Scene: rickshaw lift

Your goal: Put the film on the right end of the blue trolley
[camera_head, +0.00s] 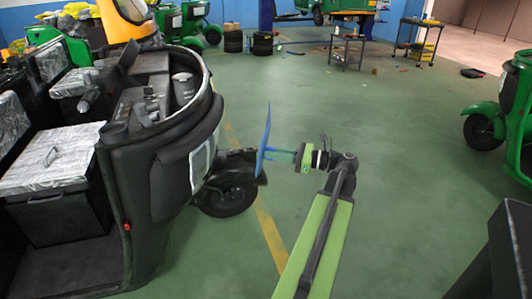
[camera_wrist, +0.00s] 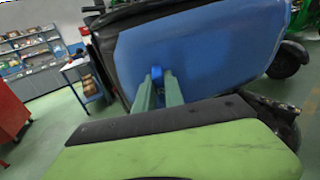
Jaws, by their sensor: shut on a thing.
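The film appears as a blue, slightly curved sheet (camera_head: 266,135), seen nearly edge-on and upright in the head view. In the wrist view the film (camera_wrist: 205,48) is a broad blue face filling the upper middle. My gripper (camera_head: 276,155) is shut on it, holding it in the air beside the front wheel of the black rickshaw. In the wrist view the fingertips (camera_wrist: 158,80) meet at a small blue piece on the sheet.
A black open rickshaw (camera_head: 150,150) stands close on the left. Two dark trolleys (camera_head: 348,48) (camera_head: 418,42) stand at the back, and a green rickshaw (camera_head: 515,110) at the right. The green floor between is mostly clear. A red cabinet (camera_wrist: 10,112) and shelves (camera_wrist: 30,58) show in the wrist view.

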